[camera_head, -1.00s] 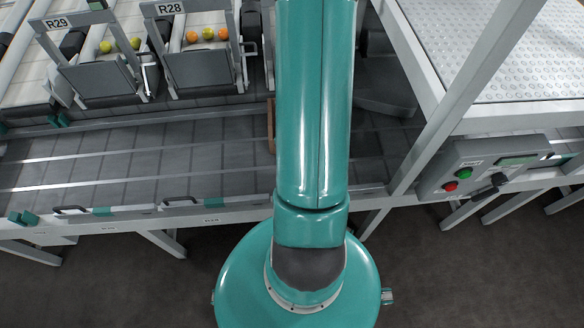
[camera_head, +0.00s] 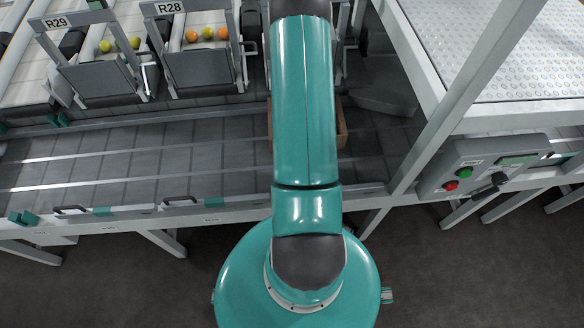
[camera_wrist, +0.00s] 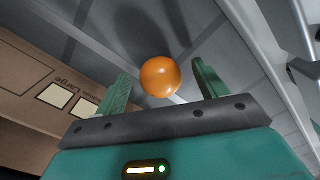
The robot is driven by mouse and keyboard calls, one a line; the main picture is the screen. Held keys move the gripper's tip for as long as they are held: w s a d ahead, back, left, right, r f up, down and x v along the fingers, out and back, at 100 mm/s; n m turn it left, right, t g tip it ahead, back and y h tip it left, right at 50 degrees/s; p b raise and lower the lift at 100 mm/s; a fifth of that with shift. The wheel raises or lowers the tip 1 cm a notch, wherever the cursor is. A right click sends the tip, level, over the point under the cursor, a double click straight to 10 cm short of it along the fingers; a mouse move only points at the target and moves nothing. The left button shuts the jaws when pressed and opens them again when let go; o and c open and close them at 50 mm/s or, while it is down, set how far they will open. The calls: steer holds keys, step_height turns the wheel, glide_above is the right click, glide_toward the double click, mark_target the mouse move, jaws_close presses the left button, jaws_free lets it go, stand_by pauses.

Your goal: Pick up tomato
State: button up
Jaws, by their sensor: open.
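In the wrist view an orange tomato (camera_wrist: 160,77) shows just beyond my gripper (camera_wrist: 160,86), centred between its two green fingers. The fingers are spread wide and a gap shows on each side of the tomato, so it is not gripped. A grey surface lies behind the tomato. In the head view my arm hides my gripper and this tomato.
A cardboard box (camera_wrist: 22,62) with a "Large" label stands close to the left finger; its edge also shows beside my arm in the head view (camera_head: 341,128). Lanes R29 and R28 hold several tomatoes (camera_head: 207,34). A control box (camera_head: 482,170) is at right. The belt left of my arm is clear.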

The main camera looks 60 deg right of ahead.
steer(key=shift+f, duration=0.1)
steer(key=shift+c, duration=0.4)
steer(key=c, duration=0.7)
steer(key=shift+c, duration=0.2)
